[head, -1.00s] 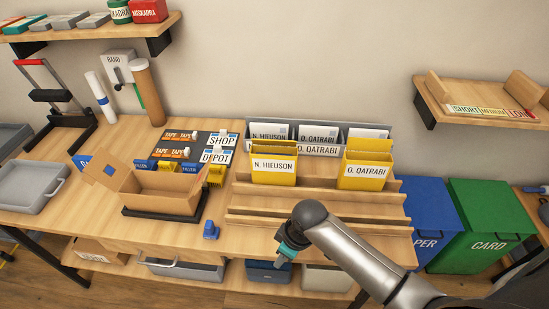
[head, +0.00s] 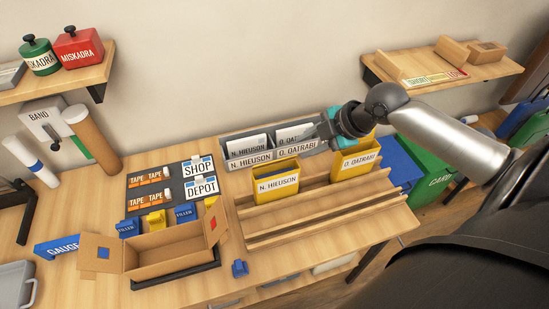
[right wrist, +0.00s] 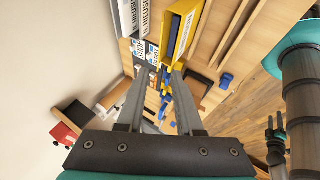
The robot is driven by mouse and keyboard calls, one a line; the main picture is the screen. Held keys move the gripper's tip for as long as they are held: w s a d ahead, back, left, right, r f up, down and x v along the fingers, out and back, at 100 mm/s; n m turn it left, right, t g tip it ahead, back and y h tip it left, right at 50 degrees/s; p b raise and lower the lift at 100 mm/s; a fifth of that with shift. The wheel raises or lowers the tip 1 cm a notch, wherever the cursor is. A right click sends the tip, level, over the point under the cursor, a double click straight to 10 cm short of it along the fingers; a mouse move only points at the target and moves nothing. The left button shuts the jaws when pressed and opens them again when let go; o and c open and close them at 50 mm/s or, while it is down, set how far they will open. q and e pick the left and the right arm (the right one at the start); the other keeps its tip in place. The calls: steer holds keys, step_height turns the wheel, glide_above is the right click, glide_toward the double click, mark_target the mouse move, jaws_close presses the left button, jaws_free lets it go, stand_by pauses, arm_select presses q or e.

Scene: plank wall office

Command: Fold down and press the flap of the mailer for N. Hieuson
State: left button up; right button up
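The yellow mailer for N. Hieuson (head: 277,187) stands upright in the wooden rack (head: 310,213), its top open. Behind it is a grey sorter (head: 250,157) labelled N. HIEUSON and O. QATRABI. A second yellow mailer, for O. Qatrabi (head: 356,161), stands to its right. My right gripper (head: 318,131) is above and behind the mailers, over the sorter's O. Qatrabi side. In the right wrist view its two fingers (right wrist: 161,72) are apart with nothing held. A yellow mailer (right wrist: 183,32) shows beyond them; its label is unreadable there.
An open cardboard box (head: 170,250) stands left of the rack, with a small blue item (head: 240,268) beside it. Tape and SHOP/DEPOT labels (head: 200,178) lie behind the box. A shelf (head: 440,72) is on the wall at right. The rack's front rows are empty.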

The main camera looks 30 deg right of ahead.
mark_target(276, 161)
steer(key=b+x, duration=0.1)
steer(key=x, duration=1.2)
steer(key=shift+w+a+f, duration=0.1)
steer(key=shift+w+f, duration=0.1)
steer(key=shift+f, duration=0.1)
jaws_close()
stand_by(0.9)
